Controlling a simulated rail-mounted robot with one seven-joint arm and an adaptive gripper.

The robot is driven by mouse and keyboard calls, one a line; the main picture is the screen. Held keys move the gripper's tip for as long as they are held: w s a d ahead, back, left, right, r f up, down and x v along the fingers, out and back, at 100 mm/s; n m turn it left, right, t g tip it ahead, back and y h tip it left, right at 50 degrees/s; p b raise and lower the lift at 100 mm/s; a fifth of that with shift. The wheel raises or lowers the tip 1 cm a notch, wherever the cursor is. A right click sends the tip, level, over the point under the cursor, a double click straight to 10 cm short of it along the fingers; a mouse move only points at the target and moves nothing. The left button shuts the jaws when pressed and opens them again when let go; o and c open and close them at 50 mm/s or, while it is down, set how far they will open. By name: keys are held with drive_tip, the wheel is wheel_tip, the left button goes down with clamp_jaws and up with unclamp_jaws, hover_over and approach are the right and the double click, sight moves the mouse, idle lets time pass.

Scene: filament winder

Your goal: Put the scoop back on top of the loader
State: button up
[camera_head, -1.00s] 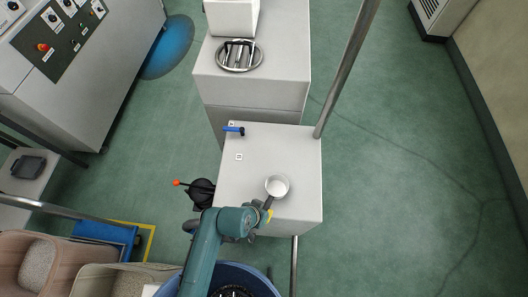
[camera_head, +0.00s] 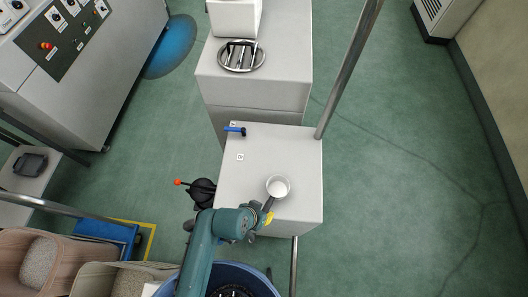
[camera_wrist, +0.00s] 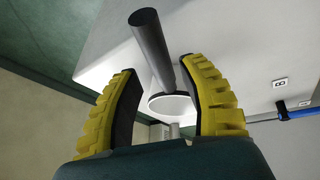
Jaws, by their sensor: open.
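The scoop (camera_head: 278,187) is a white round cup with a grey handle. In the head view it shows over the near right part of the white loader top (camera_head: 255,170) and looks set on it, cup opening up. My gripper (camera_head: 267,212) is at the handle end, partly hidden by my wrist. In the wrist view my gripper (camera_wrist: 168,100) has its two yellow fingers apart, one on each side of the grey scoop handle (camera_wrist: 153,50). Gaps show between the handle and both fingers. The pale round cup shows beyond the handle.
A blue lever (camera_head: 235,130) sits at the loader's far left edge. An orange-tipped black part (camera_head: 200,190) stands out on its left side. A metal post (camera_head: 345,75) rises at the far right corner. Brown bins (camera_head: 35,262) stand at the lower left.

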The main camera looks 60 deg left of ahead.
drive_tip(key=v, duration=0.9)
drive_tip(key=w+a+r+m+t+y, duration=0.1)
drive_tip(key=w+r+m+t+y, duration=0.2)
drive_tip(key=w+r, duration=0.95)
drive_tip(key=w+d+r+m+t, duration=0.1)
drive_tip(key=w+d+r+t, duration=0.25)
drive_tip(key=r, duration=0.45)
drive_tip(key=w+d+r+t, duration=0.2)
drive_tip(key=w+d+r, duration=0.15)
drive_tip(key=r, duration=0.35)
drive_tip(key=d+r+m+t+h, duration=0.1)
drive_tip(key=d+r+t, duration=0.2)
drive_tip(key=d+r, duration=0.3)
drive_tip(key=s+d+r+m+t+h, duration=0.1)
drive_tip(key=d+r+t+h, duration=0.1)
drive_tip(key=d+r, duration=0.4)
drive_tip(key=d+r+m+t+h, duration=0.1)
drive_tip(key=d+r+t, duration=0.3)
drive_tip(key=r, duration=1)
drive_tip(key=shift+s+d+r+h+p, duration=0.2)
drive_tip(key=shift+d+h+p, duration=0.15)
drive_tip(key=shift+d, duration=0.55)
wheel_tip(320, 180, up, 11)
drive_tip(key=p, duration=1)
drive_tip(key=shift+f+p, duration=0.2)
drive_tip(key=shift+p, duration=0.2)
